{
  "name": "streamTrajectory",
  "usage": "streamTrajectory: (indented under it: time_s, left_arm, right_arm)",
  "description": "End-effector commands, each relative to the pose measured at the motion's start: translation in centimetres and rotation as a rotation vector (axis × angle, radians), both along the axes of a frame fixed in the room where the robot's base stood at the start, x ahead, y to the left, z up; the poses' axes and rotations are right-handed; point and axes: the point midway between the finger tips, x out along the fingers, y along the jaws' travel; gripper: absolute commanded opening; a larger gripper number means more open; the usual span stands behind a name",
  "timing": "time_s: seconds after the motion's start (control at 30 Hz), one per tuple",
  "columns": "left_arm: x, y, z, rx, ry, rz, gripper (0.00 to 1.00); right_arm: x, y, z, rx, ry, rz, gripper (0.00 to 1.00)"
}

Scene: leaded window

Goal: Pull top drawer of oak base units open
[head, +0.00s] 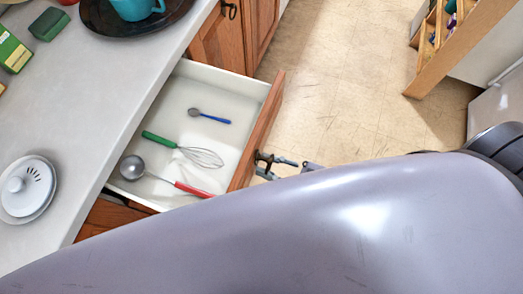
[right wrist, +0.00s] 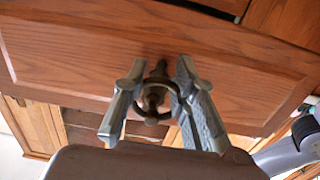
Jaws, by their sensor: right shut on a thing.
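The oak top drawer (head: 255,135) stands pulled out from the base units (head: 220,40) under the counter in the head view. A spoon with a blue handle (head: 210,117), a whisk with a green handle (head: 185,148) and a ladle with a red handle (head: 135,168) lie inside. My right gripper (head: 280,163) is at the drawer's front, shut on its dark ring handle (head: 262,157). In the right wrist view, the fingers (right wrist: 157,82) flank the ring handle (right wrist: 154,98) against the wooden drawer front (right wrist: 100,50). My left gripper is not in view.
The grey counter (head: 110,75) bears a dark tray (head: 95,22) with a teal mug (head: 135,8), green boxes and a white lidded dish (head: 27,190). The tiled floor (head: 330,90) before the drawer is clear. An open wooden shelf unit (head: 440,60) stands at the right.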

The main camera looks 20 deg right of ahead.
Motion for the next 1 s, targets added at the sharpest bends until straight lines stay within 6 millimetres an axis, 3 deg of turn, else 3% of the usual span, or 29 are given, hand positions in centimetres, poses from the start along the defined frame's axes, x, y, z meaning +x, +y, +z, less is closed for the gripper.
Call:
streamTrajectory:
  time_s: [0.33,0.37,0.4,0.7,1.0]
  left_arm:
    - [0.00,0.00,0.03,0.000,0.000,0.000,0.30]
    - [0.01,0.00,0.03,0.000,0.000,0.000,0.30]
    - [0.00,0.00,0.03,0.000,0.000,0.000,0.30]
    - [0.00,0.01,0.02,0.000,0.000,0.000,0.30]
    - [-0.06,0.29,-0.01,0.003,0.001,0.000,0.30]
  right_arm:
    - [-0.20,0.16,0.19,0.008,-0.001,0.005,0.00]
    - [-0.20,0.15,0.20,0.008,-0.001,0.005,0.26]
    - [-0.20,0.17,0.19,0.008,-0.001,0.005,0.29]
    - [-0.13,0.10,0.12,0.004,-0.001,0.003,0.48]
    - [-0.17,-0.10,0.02,0.001,0.000,0.001,0.48]
